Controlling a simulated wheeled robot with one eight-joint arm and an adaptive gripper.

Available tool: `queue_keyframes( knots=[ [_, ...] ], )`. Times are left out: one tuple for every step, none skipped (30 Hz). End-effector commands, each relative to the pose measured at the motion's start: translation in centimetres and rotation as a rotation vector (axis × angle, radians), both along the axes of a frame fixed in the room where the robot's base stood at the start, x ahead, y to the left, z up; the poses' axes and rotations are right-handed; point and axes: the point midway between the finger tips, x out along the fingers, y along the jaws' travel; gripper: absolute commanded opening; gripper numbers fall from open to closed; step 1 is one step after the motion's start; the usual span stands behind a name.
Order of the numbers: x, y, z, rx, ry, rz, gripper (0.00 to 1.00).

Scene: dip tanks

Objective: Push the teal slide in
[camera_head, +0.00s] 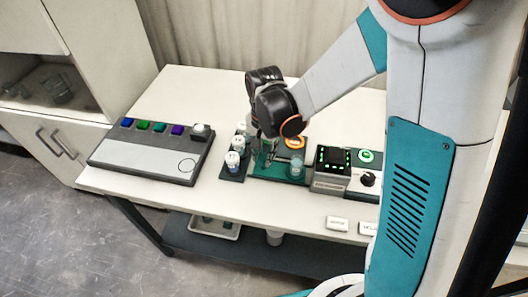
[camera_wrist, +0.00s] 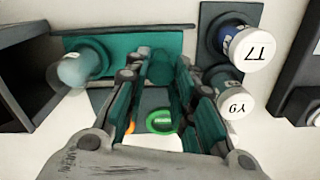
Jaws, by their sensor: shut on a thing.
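A teal plate (camera_head: 280,174), which looks like the slide, lies on the table between the dark jar rack and the display box. In the wrist view the teal plate (camera_wrist: 112,40) runs across the top. A pale clear cup (camera_head: 296,166) stands on it, also seen at the left of the wrist view (camera_wrist: 78,68). My gripper (camera_head: 264,142) points down over the plate's left end. In the wrist view my gripper (camera_wrist: 160,85) is shut on a green, see-through cylinder (camera_wrist: 160,66). The fingers hide its sides, and I cannot tell its full shape.
White-capped jars (camera_head: 233,159) stand close by in a dark rack; their caps (camera_wrist: 249,50) are just beside my fingers. The display box (camera_head: 332,165) stands right of the plate. A grey panel with coloured squares (camera_head: 150,152) lies left.

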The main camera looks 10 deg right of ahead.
Motion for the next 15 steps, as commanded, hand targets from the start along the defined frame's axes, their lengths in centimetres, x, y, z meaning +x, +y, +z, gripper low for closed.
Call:
queue_keyframes(
  knots=[
    [-0.1,-0.3,0.0,0.0,0.0,-0.001,0.0],
    [-0.2,-0.5,0.0,0.0,0.0,-0.001,0.0],
    [-0.4,-1.1,0.0,0.0,0.0,-0.002,0.0],
    [-0.6,-1.6,0.0,0.0,0.0,-0.004,0.0],
    [-0.8,-2.2,0.0,-0.001,0.001,-0.005,0.0],
    [-1.2,-3.2,0.0,-0.001,0.001,-0.006,0.0],
    [-1.5,-3.9,0.0,-0.001,0.001,-0.007,0.0],
    [-1.8,-4.6,-0.1,-0.001,0.001,-0.006,0.0],
    [-2.2,-5.5,-0.1,-0.001,0.001,-0.007,0.0],
    [-2.5,-6.2,-0.1,-0.001,0.001,-0.006,0.0],
    [-2.7,-6.8,-0.1,-0.001,0.001,-0.007,0.0],
    [-3.0,-7.5,0.0,0.0,0.0,-0.006,0.0],
    [-3.2,-8.0,0.0,0.0,0.0,-0.006,0.0],
    [-3.4,-8.4,0.0,0.0,0.0,-0.005,0.0],
    [-3.5,-8.8,0.0,-0.001,-0.001,-0.004,0.0]
  ],
)
